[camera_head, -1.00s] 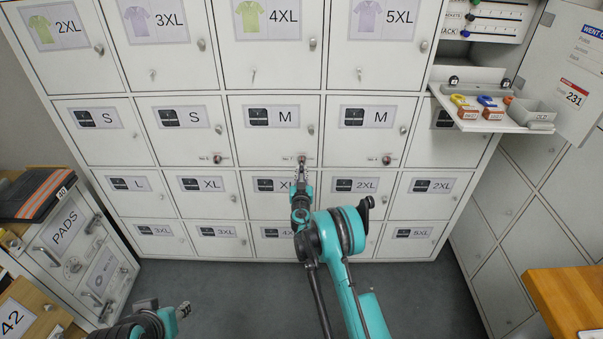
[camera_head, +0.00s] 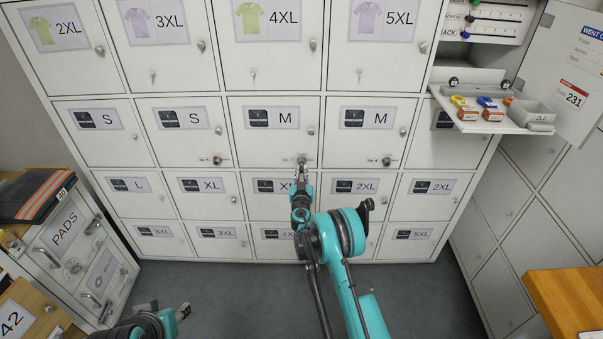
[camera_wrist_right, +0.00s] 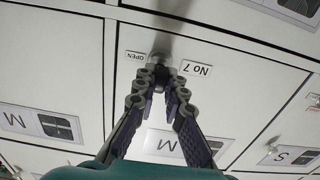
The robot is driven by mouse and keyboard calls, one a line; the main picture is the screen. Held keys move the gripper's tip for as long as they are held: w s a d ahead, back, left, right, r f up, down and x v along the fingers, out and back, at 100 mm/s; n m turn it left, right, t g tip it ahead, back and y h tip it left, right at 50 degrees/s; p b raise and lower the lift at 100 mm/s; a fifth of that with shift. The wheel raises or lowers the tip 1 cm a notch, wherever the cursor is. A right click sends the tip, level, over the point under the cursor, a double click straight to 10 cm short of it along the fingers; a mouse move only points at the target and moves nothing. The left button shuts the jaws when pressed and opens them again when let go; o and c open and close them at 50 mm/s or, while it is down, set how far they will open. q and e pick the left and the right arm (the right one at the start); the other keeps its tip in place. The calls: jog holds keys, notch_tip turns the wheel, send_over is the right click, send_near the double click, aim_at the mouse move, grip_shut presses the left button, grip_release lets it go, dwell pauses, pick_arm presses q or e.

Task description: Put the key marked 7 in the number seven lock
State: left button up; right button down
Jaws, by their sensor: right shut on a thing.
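The number seven lock (camera_head: 302,160) is on the middle M locker door. In the right wrist view a "No 7" label (camera_wrist_right: 196,69) and an "OPEN" label (camera_wrist_right: 136,56) flank the round metal lock (camera_wrist_right: 159,58), upside down. My right gripper (camera_head: 301,172) has its fingertips right at the lock; they also show in the wrist view (camera_wrist_right: 158,76). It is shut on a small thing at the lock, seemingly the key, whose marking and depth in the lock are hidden. My left gripper (camera_head: 184,311) is low at the left, away from the lockers; its jaws are too small to read.
Neighbouring locks (camera_head: 217,160) and (camera_head: 387,161) sit on the S and right M doors. A fold-down shelf (camera_head: 510,127) at the right holds coloured tagged keys (camera_head: 467,112) and a grey tray (camera_head: 531,111). A wooden table (camera_head: 565,300) is at the lower right. The floor between is clear.

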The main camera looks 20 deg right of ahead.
jog(key=shift+x, duration=0.8)
dwell(1.7)
